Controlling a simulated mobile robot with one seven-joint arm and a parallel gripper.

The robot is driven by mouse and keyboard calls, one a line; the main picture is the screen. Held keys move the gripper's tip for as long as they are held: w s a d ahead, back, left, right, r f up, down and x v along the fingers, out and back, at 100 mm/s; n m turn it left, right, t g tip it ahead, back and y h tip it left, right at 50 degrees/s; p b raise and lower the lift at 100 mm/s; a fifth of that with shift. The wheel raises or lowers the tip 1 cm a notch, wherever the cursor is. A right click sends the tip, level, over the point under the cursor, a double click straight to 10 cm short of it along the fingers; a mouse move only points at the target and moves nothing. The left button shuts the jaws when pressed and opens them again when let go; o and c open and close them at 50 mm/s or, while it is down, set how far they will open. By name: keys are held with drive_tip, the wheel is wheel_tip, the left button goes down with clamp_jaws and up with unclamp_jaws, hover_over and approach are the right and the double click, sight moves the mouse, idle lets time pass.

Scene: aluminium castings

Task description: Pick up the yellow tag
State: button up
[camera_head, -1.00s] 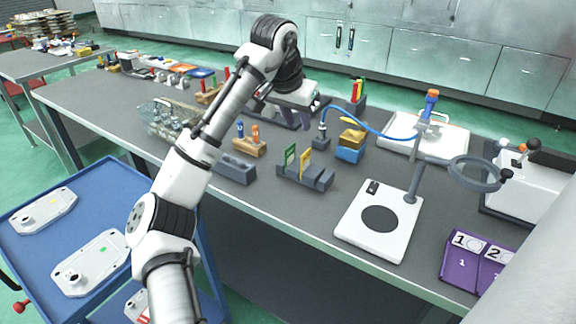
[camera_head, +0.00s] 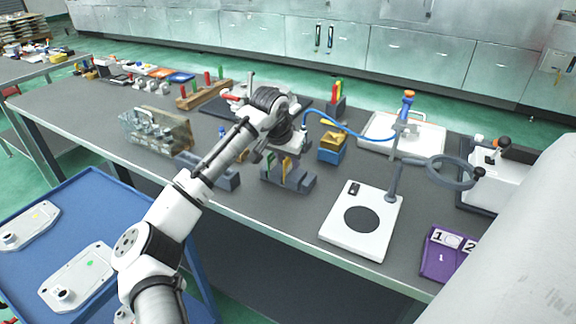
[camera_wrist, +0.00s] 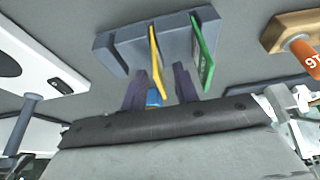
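The yellow tag (camera_wrist: 155,52) stands upright in a slot of the grey holder (camera_wrist: 123,48), beside the green tag (camera_wrist: 204,58). In the head view, the yellow tag (camera_head: 286,167) shows just below my wrist, with the holder (camera_head: 303,183) under it. My gripper (camera_wrist: 160,72) is open, its two dark fingers spread on either side of the yellow tag in the wrist view. Whether the fingers touch the tag cannot be told. A small blue patch shows between the fingers. In the head view my wrist hides the fingers.
A blue and yellow box stack (camera_head: 333,150) stands right of the holder. A wooden block with an orange peg (camera_wrist: 300,50) shows in the wrist view.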

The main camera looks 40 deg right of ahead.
drive_tip(key=shift+f, duration=0.15)
clamp_jaws()
idle(0.4)
